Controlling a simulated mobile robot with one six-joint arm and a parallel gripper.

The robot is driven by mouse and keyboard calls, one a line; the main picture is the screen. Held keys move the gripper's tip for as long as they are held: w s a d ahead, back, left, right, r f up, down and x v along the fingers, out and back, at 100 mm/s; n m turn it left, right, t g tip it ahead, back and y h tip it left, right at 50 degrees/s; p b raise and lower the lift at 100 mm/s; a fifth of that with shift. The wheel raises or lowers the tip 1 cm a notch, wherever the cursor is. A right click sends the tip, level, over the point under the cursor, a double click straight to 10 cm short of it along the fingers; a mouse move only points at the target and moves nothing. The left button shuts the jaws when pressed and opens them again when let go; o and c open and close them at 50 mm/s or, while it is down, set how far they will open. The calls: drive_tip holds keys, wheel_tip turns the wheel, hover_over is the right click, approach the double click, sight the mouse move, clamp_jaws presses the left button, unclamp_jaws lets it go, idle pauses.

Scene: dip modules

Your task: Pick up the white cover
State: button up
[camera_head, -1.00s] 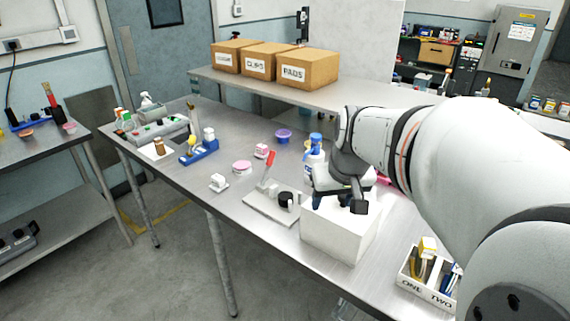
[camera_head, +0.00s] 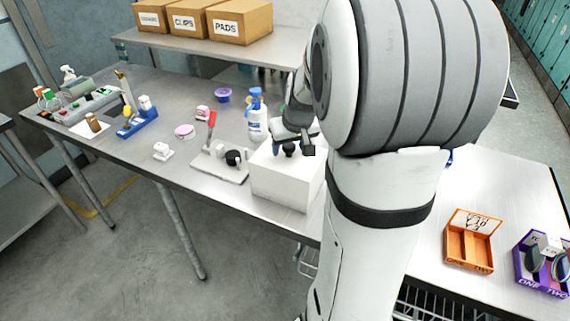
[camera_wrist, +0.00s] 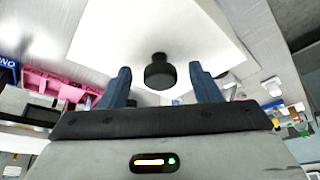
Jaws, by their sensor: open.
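The white cover (camera_head: 285,184) is a box-like block with a black knob (camera_head: 289,149) on top, standing on the steel table near its front edge. My gripper (camera_head: 291,147) is above the cover's top at the knob, partly hidden behind my arm. In the wrist view my gripper (camera_wrist: 162,84) is open, with its two blue-grey fingers apart. The black knob shows between them there, on the white cover's top (camera_wrist: 190,35). I cannot tell whether either finger touches the knob.
Left of the cover is a grey plate with a red-handled lever (camera_head: 211,135). A white bottle with a blue top (camera_head: 257,118) stands behind it. An orange tray (camera_head: 468,241) and a purple tray (camera_head: 541,266) are on the right. Cardboard boxes (camera_head: 240,22) stand behind.

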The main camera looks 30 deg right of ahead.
drive_tip(key=shift+c, duration=0.3)
clamp_jaws()
idle(0.3)
